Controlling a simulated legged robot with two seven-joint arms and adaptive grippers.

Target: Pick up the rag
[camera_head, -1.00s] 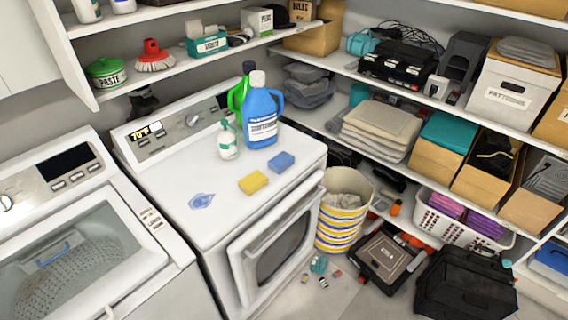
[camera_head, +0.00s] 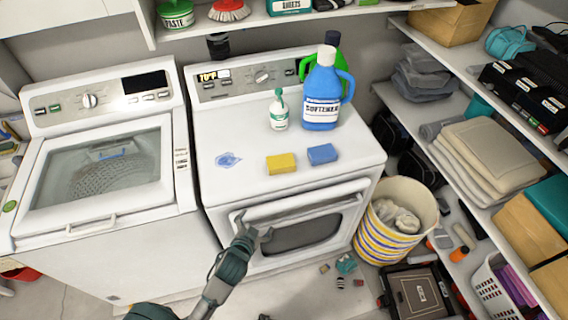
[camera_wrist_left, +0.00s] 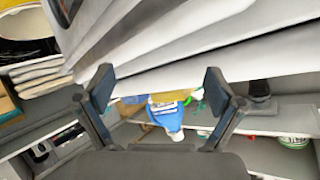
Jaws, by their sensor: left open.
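No item is clearly a rag. Whitish crumpled cloth (camera_head: 398,218) lies in a striped basket (camera_head: 385,240) right of the dryer. On the dryer top (camera_head: 250,195) are a blue smear (camera_head: 228,160), a yellow sponge-like block (camera_head: 281,163) and a blue sponge-like block (camera_head: 322,154). My left gripper (camera_head: 254,230) is open and empty, in front of the dryer by its door handle, below the blocks. In the left wrist view its fingers (camera_wrist_left: 160,88) are spread apart, with a yellow patch partly visible beyond them. My right gripper is out of view.
A blue softener bottle (camera_head: 322,98), a green bottle (camera_head: 334,40) and a small white spray bottle (camera_head: 278,112) stand at the dryer's back. A washer (camera_head: 100,190) is left of the dryer. Loaded shelves (camera_head: 470,190) line the right side. Small items litter the floor by the basket.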

